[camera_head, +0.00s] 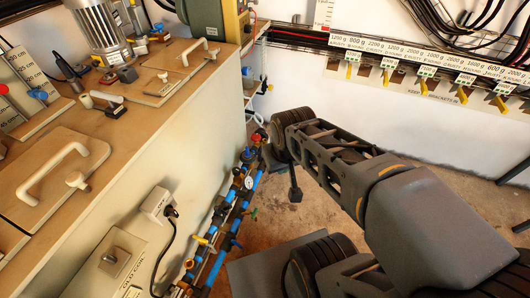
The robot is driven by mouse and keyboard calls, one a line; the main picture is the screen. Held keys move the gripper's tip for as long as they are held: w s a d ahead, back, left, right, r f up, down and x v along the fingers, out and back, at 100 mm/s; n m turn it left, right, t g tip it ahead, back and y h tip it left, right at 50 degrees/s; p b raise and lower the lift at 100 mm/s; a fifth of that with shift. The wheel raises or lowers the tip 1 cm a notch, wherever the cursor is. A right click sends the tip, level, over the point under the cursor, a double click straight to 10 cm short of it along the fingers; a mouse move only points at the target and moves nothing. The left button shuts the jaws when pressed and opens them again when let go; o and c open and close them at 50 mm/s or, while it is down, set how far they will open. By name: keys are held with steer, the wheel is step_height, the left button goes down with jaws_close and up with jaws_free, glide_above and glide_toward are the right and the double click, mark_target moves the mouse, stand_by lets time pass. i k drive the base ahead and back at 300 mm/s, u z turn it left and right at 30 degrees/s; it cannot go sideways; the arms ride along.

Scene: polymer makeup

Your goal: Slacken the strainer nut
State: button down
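Two blue pipe runs (221,258) with dark fittings go down the side of the beige cabinet, left of my arm. They carry small coloured handles, among them a red one (256,137), a green one (254,214) and a yellow one (200,240). A small round gauge-like fitting (249,182) sits on the upper part. I cannot tell which fitting is the strainer nut at this size. My arm reaches from the lower right to beside the top of the pipes. I cannot make out my gripper or its fingers; the arm's own links may hide it.
The beige cabinet (120,195) fills the left, with lidded hatches, a motor (99,25) and a socket with a black cable (158,206). A labelled rack with yellow hooks (400,75) is on the back wall. Brown floor (310,212) is bare around the small dark upright piece near my arm.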

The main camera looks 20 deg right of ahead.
mark_target(257, 153)
steer(key=z, duration=0.05)
steer(key=k, duration=0.35)
steer(key=z, duration=1.3)
steer(key=i, duration=2.35)
steer(key=u, duration=3.45)
